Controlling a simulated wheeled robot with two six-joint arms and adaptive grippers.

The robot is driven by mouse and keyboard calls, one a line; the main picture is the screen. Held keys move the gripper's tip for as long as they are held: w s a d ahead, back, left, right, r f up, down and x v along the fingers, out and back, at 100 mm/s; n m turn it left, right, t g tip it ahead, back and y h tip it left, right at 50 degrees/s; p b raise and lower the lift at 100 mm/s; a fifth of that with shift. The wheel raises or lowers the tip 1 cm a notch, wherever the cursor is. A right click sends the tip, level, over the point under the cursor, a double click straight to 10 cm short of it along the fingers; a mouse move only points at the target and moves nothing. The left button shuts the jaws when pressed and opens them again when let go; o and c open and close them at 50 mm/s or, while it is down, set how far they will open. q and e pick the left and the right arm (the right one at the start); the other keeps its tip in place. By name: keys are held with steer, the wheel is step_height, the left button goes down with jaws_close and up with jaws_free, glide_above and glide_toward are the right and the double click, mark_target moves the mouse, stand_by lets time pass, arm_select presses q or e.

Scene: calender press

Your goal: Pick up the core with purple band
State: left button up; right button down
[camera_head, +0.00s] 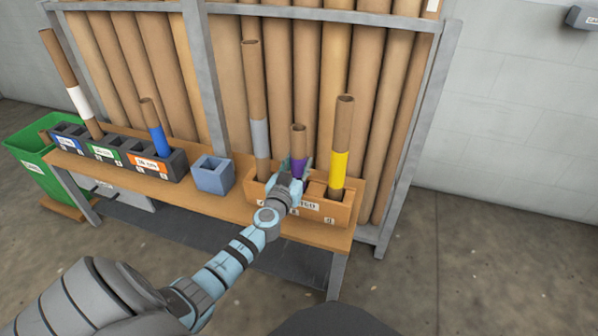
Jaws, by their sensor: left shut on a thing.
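The core with the purple band (298,142) is a short brown tube standing in the orange-brown holder (315,210) on the bench, between a tall core with a grey band (254,100) and a core with a yellow band (342,130). My left gripper (297,175) reaches in from the left and is shut on the purple-banded core around its band. The core's lower end is hidden by the gripper and the holder. My right gripper is not in view.
A blue-grey empty box (212,175) sits left of the holder on the bench (235,206). Dark holders farther left hold a white-banded core (78,98) and a blue-banded core (157,132). A rack of tall tubes (310,60) stands behind. A green bin (35,150) is at far left.

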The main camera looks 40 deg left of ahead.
mark_target(296, 140)
arm_select(q)
steer(key=shift+r, duration=0.1)
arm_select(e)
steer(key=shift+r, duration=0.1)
